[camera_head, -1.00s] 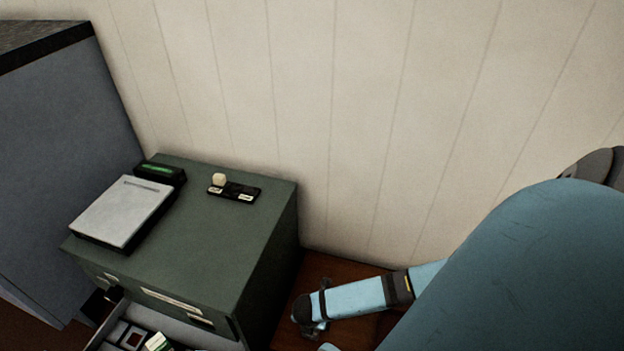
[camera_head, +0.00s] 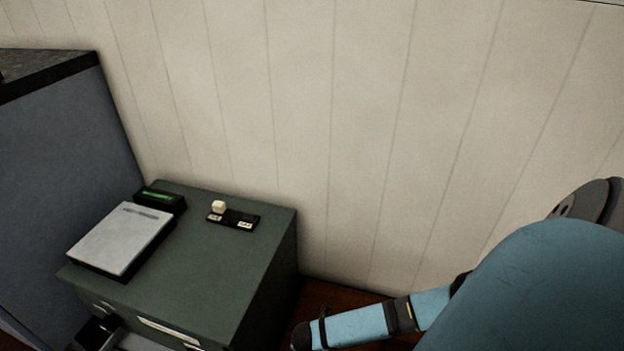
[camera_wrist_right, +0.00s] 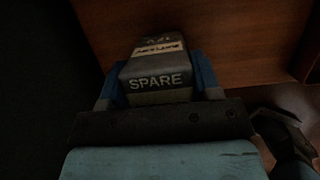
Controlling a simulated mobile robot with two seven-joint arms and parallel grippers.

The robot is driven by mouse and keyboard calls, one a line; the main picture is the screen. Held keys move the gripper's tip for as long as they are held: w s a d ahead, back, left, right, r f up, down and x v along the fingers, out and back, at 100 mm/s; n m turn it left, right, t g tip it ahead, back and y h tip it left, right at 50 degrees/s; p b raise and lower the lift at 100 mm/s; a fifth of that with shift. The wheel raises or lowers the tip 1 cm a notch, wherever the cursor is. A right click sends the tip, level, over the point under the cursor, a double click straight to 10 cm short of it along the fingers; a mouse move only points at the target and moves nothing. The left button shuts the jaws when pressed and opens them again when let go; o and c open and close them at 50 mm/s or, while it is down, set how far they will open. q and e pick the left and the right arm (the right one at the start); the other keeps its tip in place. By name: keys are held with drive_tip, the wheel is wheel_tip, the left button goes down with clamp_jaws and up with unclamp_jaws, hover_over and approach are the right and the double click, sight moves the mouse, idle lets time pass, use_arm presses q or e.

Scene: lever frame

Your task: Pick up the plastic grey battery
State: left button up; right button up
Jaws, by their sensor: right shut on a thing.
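In the right wrist view, a grey block marked "SPARE" (camera_wrist_right: 158,84), with a pale band across it, looks like the grey battery. My right gripper (camera_wrist_right: 157,68) is shut on it, with one blue finger on each side. Its far end and underside are hidden. In the head view, my blue right arm comes in from the right and reaches down to the bottom edge. The battery cannot be made out there. My left gripper is not in view.
A green cabinet (camera_head: 225,285) stands at left, carrying a scale-like device (camera_head: 120,238) and a small black item with a pale cube (camera_head: 218,206). A drawer (camera_head: 135,342) shows at the bottom edge. A grey-blue cabinet (camera_head: 60,180) is farther left. A brown wooden surface (camera_wrist_right: 230,35) lies beyond the gripper.

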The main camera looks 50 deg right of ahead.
wheel_tip(320, 180, up, 10)
drive_tip(key=p, duration=0.5)
drive_tip(key=shift+f, duration=0.2)
use_arm(q)
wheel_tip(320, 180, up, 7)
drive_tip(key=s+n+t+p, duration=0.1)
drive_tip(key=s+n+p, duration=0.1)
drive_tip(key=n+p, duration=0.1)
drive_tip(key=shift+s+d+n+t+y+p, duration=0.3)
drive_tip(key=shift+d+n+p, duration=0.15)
drive_tip(key=shift+p, duration=0.25)
use_arm(e)
wheel_tip(320, 180, up, 9)
drive_tip(key=shift+r, duration=0.2)
